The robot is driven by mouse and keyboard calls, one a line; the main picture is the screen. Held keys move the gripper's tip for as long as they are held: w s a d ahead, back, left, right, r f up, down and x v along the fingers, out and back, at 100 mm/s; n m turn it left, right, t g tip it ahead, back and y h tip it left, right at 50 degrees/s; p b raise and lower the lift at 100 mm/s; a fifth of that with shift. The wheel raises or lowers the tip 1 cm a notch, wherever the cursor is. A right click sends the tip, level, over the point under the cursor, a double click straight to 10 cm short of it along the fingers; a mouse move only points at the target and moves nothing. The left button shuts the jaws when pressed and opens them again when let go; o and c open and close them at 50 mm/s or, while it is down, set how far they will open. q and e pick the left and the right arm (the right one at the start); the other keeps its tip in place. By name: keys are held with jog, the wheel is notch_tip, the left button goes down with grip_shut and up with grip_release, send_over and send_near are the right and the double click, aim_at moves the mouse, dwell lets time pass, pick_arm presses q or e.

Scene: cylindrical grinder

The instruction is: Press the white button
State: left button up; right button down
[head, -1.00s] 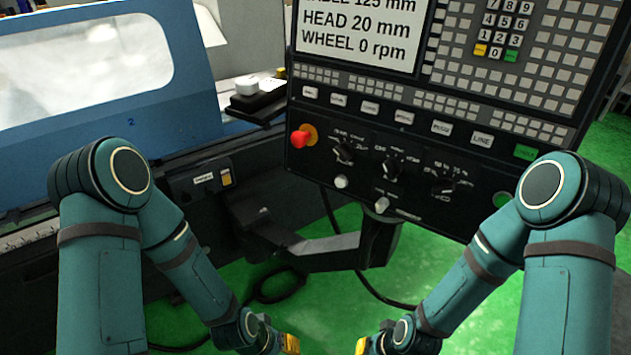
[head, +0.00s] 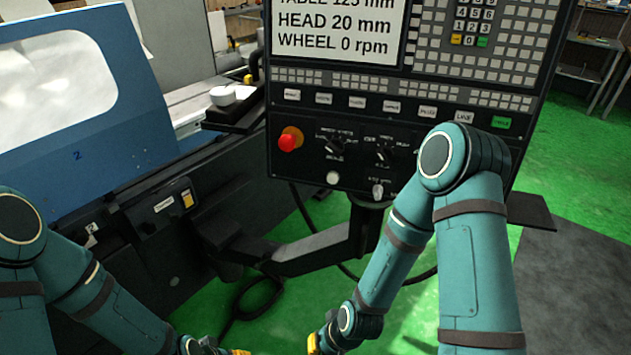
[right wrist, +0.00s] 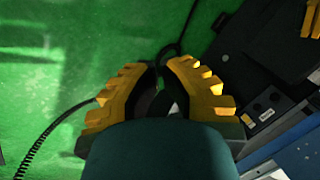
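A round white button (head: 333,178) sits low on the black control panel (head: 300,160), below and right of the red knob. A second whitish control (head: 378,190) is to its right, beside my right arm. My right gripper (head: 316,344) hangs at the bottom of the head view, well below the panel and apart from it. In the right wrist view its yellow fingers (right wrist: 160,72) converge with nothing between them, and it looks shut. My left gripper (head: 238,352) is at the bottom edge, mostly cut off; its opening is hidden.
A red emergency knob (head: 290,139) and dark dials (head: 386,153) are near the white button. My right arm covers the panel's lower right. A bent support arm (head: 300,255) and a black cable (head: 240,305) lie below. The blue machine door (head: 90,165) is at left.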

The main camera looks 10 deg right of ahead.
jog(key=shift+a, duration=0.2)
jog(key=w+d+r+n+t+h+b, duration=0.25)
jog(key=w+r+t, duration=0.7)
jog(key=w, duration=0.55)
jog(key=w+r+n+t, duration=0.3)
jog(key=r+t, duration=0.5)
jog(key=r, duration=1)
jog(key=shift+w+b, duration=0.3)
jog(key=shift+w, duration=0.1)
jog(key=shift+w+d+r+h, duration=0.1)
jog(key=shift+h, duration=0.15)
